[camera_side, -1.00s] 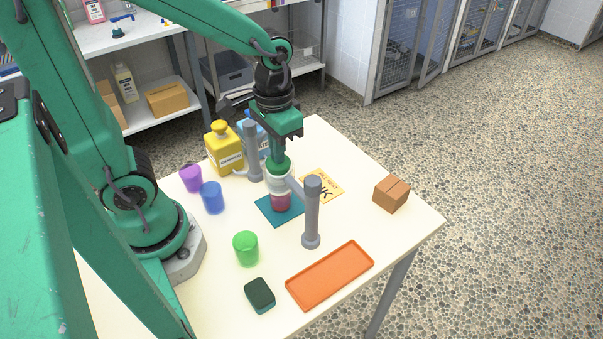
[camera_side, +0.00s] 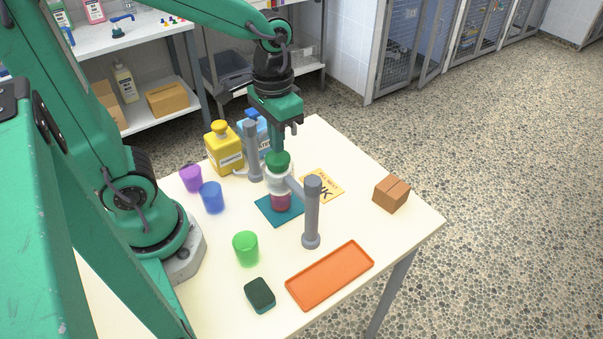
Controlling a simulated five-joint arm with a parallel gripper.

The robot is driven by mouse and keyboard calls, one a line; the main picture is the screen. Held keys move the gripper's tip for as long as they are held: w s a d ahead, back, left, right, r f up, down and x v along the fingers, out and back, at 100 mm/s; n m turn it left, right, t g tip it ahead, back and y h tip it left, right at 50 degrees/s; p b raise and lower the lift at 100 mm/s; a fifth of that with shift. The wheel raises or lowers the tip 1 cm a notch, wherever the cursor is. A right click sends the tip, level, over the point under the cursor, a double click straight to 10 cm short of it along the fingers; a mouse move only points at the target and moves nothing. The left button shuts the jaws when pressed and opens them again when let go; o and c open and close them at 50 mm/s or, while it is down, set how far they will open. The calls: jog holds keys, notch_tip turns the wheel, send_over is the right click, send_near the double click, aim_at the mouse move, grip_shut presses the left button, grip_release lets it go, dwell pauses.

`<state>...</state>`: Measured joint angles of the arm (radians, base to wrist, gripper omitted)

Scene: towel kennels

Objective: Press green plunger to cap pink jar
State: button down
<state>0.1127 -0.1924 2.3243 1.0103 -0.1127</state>
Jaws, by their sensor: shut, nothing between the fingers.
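The green plunger (camera_side: 278,161) stands upright in a white collar (camera_side: 279,180) held between two grey posts. The pink jar (camera_side: 281,203) sits directly under the collar on a teal mat (camera_side: 265,209); its top is hidden by the collar, so I cannot tell whether a cap is on it. My gripper (camera_side: 276,149) points down, shut and empty, right over the plunger. Its fingertips are at the plunger's top; I cannot tell whether they touch it.
Grey posts (camera_side: 312,215) flank the jar. Yellow (camera_side: 224,152) and blue bottles (camera_side: 250,124) stand behind, purple (camera_side: 190,178), blue (camera_side: 212,197) and green cups (camera_side: 246,248) to the left. An orange tray (camera_side: 331,274), dark sponge (camera_side: 260,293) and brown box (camera_side: 391,193) lie nearer the edges.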

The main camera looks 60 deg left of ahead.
jog(key=shift+r, duration=0.15)
dwell(0.5)
jog(key=shift+r, duration=2.85)
jog(key=shift+s+a+r, duration=0.1)
jog(key=shift+s+a+r+t, duration=0.25)
jog(key=shift+s+a+t, duration=0.3)
jog(key=shift+t, duration=0.4)
jog(key=shift+s+a+r+t, duration=0.25)
jog(key=shift+s+a+t, duration=0.15)
jog(key=shift+s+t, duration=0.45)
jog(key=shift+s+a+r+t, duration=0.25)
jog(key=shift+s+a+t, duration=0.25)
jog(key=shift+t, duration=0.5)
